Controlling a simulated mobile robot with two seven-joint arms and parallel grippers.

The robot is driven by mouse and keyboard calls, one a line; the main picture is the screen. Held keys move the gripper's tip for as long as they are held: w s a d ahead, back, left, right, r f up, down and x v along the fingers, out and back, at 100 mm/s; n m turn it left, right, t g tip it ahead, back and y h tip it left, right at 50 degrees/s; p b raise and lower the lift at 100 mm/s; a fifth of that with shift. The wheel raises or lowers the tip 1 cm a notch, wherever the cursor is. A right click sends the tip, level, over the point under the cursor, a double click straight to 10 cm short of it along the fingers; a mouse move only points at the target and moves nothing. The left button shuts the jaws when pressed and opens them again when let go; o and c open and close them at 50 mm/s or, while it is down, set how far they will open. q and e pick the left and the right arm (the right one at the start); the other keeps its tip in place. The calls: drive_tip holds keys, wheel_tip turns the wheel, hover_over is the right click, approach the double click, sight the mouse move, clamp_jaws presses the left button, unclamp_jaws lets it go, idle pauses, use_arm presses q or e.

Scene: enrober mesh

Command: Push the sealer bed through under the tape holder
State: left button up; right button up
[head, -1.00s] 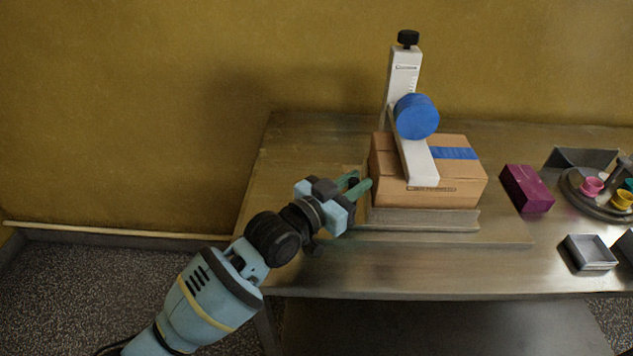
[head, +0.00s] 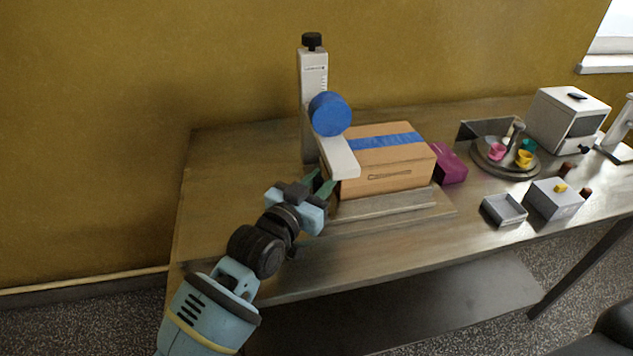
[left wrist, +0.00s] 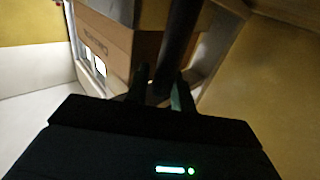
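The cardboard box (head: 400,177), with a blue tape strip along its top, sits on the grey metal sealer bed (head: 385,206). The tape holder, a white post with a blue roll (head: 330,114) and a white slanted arm (head: 339,158), stands at the box's left end. Most of the box lies right of that arm. My left gripper (head: 322,186) is at the box's left end, its green fingers apart; whether they touch the box or bed is unclear. The left wrist view shows the box (left wrist: 105,40) ahead of the fingers (left wrist: 162,92) and a dark upright bar. My right gripper is out of view.
A purple block (head: 450,163) is close to the box's right end. Further right are a round tray (head: 490,168) with small cups, an open grey tray (head: 505,210), a grey box (head: 556,199) and a white machine (head: 567,118). The table's left part is clear.

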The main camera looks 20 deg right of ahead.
use_arm(q)
drive_tip(key=shift+d, duration=0.2)
drive_tip(key=shift+s+a, duration=0.3)
drive_tip(key=shift+a, duration=0.05)
drive_tip(key=v, duration=0.6)
drive_tip(key=shift+s+a, duration=0.25)
drive_tip(key=shift+a, duration=0.1)
drive_tip(key=shift+s, duration=0.1)
